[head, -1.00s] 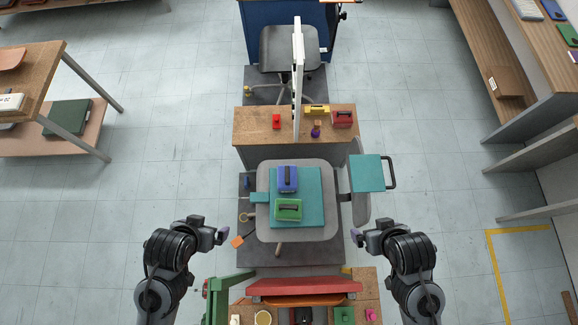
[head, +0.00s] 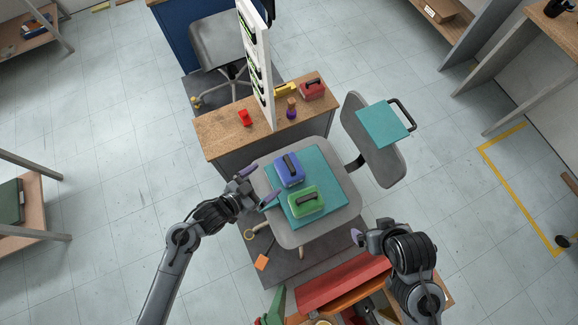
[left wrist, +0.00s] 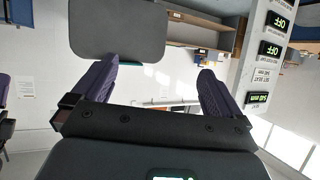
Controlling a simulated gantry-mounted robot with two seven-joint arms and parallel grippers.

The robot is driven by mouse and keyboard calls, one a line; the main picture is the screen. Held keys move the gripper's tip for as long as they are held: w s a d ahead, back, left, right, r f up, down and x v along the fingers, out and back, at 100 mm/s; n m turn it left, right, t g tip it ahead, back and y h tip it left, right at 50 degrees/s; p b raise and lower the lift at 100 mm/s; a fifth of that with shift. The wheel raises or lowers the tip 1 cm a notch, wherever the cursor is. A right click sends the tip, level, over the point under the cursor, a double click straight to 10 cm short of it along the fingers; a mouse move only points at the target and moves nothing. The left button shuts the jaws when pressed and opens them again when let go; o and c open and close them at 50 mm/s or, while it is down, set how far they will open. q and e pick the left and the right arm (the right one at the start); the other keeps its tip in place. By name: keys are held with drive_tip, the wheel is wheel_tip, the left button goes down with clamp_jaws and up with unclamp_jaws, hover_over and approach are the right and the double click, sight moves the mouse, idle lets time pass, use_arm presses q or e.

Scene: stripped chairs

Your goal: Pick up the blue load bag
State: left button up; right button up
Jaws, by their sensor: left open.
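The blue load bag (head: 289,169), with a dark handle on top, lies on a teal pad (head: 333,181) on the grey chair seat. A green bag (head: 306,201) with a dark handle lies just in front of it. My left gripper (head: 262,186) is open at the left edge of the seat, its purple fingers pointing toward the blue bag and apart from it. The left wrist view shows both fingers (left wrist: 157,82) spread with nothing between them; the blue bag cannot be made out there. My right gripper (head: 357,238) is near the seat's front right; its jaw opening is unclear.
The chair's grey backrest (head: 373,140) stands right of the seat, with a teal panel (head: 383,124) and black handle. Behind is a wooden bench (head: 211,132) with a white upright panel (head: 257,66) and small items. A red beam (head: 343,283) lies in front.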

use_arm(q)
wheel_tip(320, 180, down, 11)
drive_tip(key=w+d+m+h+b, duration=0.1)
drive_tip(key=w+m+h+b, duration=0.2)
drive_tip(key=b, duration=0.6)
drive_tip(key=g+h+b, duration=0.2)
drive_tip(key=h+b, duration=0.2)
drive_tip(key=b, duration=1)
approach(287, 166)
drive_tip(key=d+f, duration=0.1)
drive_tip(key=x, duration=0.5)
drive_tip(key=shift+w+r, duration=0.1)
drive_tip(key=shift+w, duration=0.05)
drive_tip(key=shift+w+d+r, duration=0.15)
drive_tip(key=shift+w+d, duration=0.1)
drive_tip(key=shift+d, duration=0.25)
drive_tip(key=shift+t, duration=0.4)
drive_tip(key=b+x, duration=0.1)
drive_tip(key=x, duration=0.3)
drive_tip(key=shift+w+r, duration=0.1)
drive_tip(key=shift+r, duration=0.1)
use_arm(e)
wheel_tip(287, 166, down, 27)
drive_tip(key=shift+a, duration=0.15)
use_arm(q)
drive_tip(key=shift+a, duration=0.1)
drive_tip(key=shift+c, duration=0.3)
